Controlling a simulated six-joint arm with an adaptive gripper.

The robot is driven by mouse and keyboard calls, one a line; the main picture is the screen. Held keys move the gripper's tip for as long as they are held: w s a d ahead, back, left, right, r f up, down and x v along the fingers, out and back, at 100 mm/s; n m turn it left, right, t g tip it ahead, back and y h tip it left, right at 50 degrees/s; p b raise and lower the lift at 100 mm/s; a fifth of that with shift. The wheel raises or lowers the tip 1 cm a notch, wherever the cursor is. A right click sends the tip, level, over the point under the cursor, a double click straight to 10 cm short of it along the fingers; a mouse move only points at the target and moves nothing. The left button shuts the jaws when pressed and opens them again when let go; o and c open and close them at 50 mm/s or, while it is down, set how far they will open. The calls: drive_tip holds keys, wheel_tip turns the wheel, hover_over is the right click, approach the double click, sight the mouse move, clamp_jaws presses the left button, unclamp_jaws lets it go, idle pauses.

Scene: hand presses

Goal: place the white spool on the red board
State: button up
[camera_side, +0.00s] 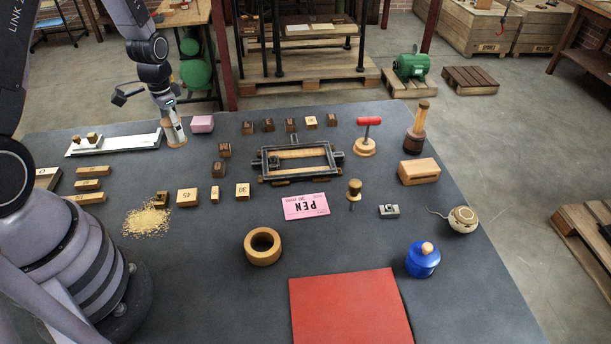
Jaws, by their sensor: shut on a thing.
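A cream-white round spool (463,219) with a loose thread to its left sits near the right edge of the dark table. The red board (350,308) lies flat at the front of the table, with its visible surface bare. My gripper (170,115) points down at the back left, far from both. It is shut on a small tan upright piece (175,134); the fingers partly hide it, and I cannot tell exactly what it is.
A blue jar (422,260) stands between the spool and the board's right side. A wooden ring (262,247) lies left of the board. A black press frame (297,160), several wooden blocks and a pink card (305,205) occupy the middle.

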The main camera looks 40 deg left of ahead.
drive_tip(key=s+d+r+m, duration=0.2)
drive_tip(key=d+m, duration=0.5)
drive_tip(key=d, duration=1.6)
drive_tip(key=s+d+r+m, duration=0.2)
drive_tip(key=s+d+m, duration=0.4)
drive_tip(key=s+d, duration=0.75)
hover_over(331, 313)
drive_tip(key=f, duration=0.9)
drive_tip(key=shift+s+a+f, duration=0.15)
drive_tip(key=shift+a+f, duration=0.05)
drive_tip(key=shift+f, duration=0.2)
drive_tip(key=shift+d+f, duration=0.15)
drive_tip(key=shift+f, duration=0.05)
drive_tip(key=shift+w+d+f, duration=0.1)
drive_tip(key=shift+w+f, duration=0.1)
drive_tip(key=shift+f, duration=1.4)
